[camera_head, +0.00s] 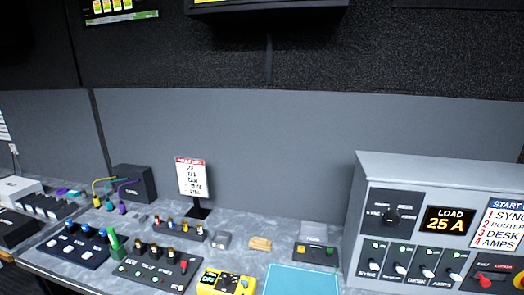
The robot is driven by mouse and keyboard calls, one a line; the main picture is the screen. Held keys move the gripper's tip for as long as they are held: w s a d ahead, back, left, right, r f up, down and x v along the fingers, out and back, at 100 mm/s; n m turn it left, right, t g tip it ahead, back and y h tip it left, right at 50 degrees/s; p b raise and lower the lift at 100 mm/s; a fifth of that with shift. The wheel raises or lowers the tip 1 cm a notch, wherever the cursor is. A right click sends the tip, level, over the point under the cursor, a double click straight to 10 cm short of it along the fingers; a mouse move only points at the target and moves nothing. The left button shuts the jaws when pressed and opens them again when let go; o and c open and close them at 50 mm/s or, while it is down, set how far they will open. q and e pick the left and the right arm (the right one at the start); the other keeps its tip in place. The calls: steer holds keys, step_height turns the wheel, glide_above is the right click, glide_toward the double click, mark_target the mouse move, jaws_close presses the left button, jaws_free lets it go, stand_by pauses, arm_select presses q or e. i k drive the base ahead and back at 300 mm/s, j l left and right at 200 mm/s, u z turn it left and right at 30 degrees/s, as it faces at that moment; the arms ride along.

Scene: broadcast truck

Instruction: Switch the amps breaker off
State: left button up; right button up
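The grey power panel (434,170) stands at the right of the bench. A row of breaker switches with white levers runs along its lower half, each with a small green light above it. The load display (447,220) reads 25 A. Neither of my grippers is in view.
A rotary knob (392,215) and a start-order sign (497,226) are on the panel. A red switch (486,281) is at its lower right. A yellow box (212,282), a teal mat (300,280) and several small control boxes cover the bench. A sign stand (192,178) rises behind.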

mark_target(454, 276)
steer(key=l+z, duration=0.2)
steer(key=z, duration=1.25)
